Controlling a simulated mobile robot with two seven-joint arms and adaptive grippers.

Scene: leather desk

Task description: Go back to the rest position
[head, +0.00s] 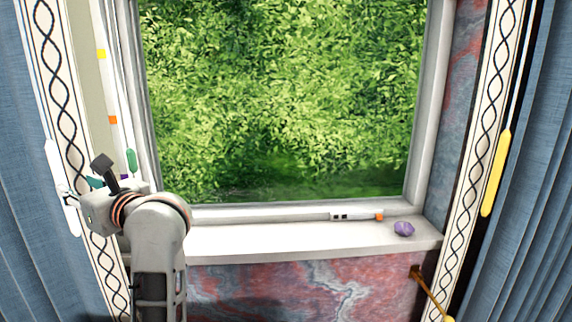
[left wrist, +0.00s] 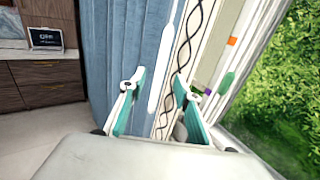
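My left gripper (head: 68,194) is at the left of the window in the head view, in front of the patterned trim. Its arm rises from the lower left and bends left. In the left wrist view my left gripper (left wrist: 158,90) has its two teal-lined fingers apart, with nothing clasped between them. A white hanging handle (left wrist: 167,60) and the patterned trim show beyond and between the fingers; the handle also shows in the head view (head: 56,165), partly overlapped by the gripper. I cannot tell how far it is from the fingers. My right gripper is in neither view.
A window sill (head: 290,239) holds a purple lump (head: 403,229); a white bar (head: 357,216) with an orange end lies along the frame. Blue curtains (head: 25,150) hang at both sides. A yellow handle (head: 497,172) hangs at right. A cabinet (left wrist: 45,80) carries a small screen (left wrist: 45,38).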

